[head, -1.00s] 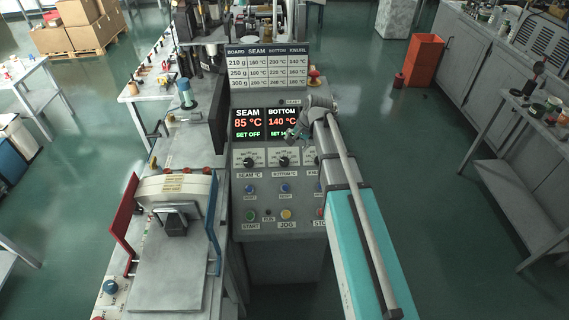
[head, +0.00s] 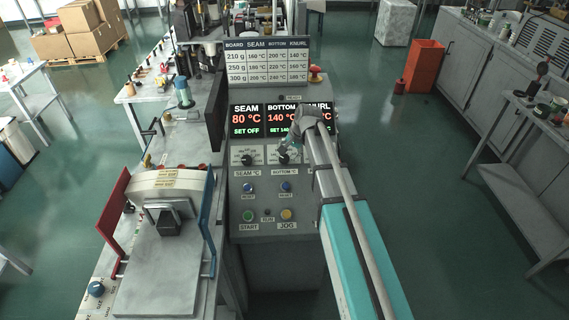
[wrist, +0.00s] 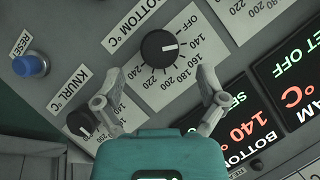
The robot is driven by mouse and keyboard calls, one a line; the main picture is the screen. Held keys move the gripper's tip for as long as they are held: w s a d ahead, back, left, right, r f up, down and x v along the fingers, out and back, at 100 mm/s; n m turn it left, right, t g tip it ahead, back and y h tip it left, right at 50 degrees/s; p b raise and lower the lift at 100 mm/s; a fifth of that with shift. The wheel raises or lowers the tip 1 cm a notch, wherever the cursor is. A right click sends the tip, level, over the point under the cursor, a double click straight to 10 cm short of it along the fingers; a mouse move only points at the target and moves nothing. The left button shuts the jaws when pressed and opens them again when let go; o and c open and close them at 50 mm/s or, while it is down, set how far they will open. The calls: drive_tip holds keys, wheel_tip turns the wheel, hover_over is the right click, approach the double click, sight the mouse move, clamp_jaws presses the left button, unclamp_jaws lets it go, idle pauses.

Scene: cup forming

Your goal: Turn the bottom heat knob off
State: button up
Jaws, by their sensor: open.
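The bottom heat knob (wrist: 160,48) is a round black knob on a white dial plate labelled BOTTOM °C in the wrist view. Its white mark points right, toward 140; OFF is printed above that. My gripper (wrist: 158,76) is open, its two fingers apart on either side of the dial's near part, with nothing between them. I cannot tell whether they touch the panel. In the head view my gripper (head: 288,146) hangs over the bottom knob and partly hides it. The display (head: 283,119) reads BOTTOM 140 °C, SET 140, and SEAM 80 °C, SET OFF.
The seam knob (head: 247,158) is left of the bottom knob. The knurl knob (wrist: 82,122) is beside my left finger in the wrist view. A blue reset button (wrist: 30,64) and the START button (head: 248,215) are on the same panel. A temperature chart (head: 268,62) stands behind.

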sight(284, 157)
drive_tip(key=shift+b+x, duration=1.8)
drive_tip(key=shift+x, duration=0.45)
drive_tip(key=c, duration=1.2)
drive_tip(key=shift+o, duration=0.2)
drive_tip(key=shift+n, duration=0.4)
drive_tip(key=shift+n+g+h+p, duration=0.35)
drive_tip(key=shift+n+h, duration=0.15)
drive_tip(key=shift+n, duration=0.2)
drive_tip(key=shift+n+h, duration=0.8)
drive_tip(key=shift+n, duration=0.5)
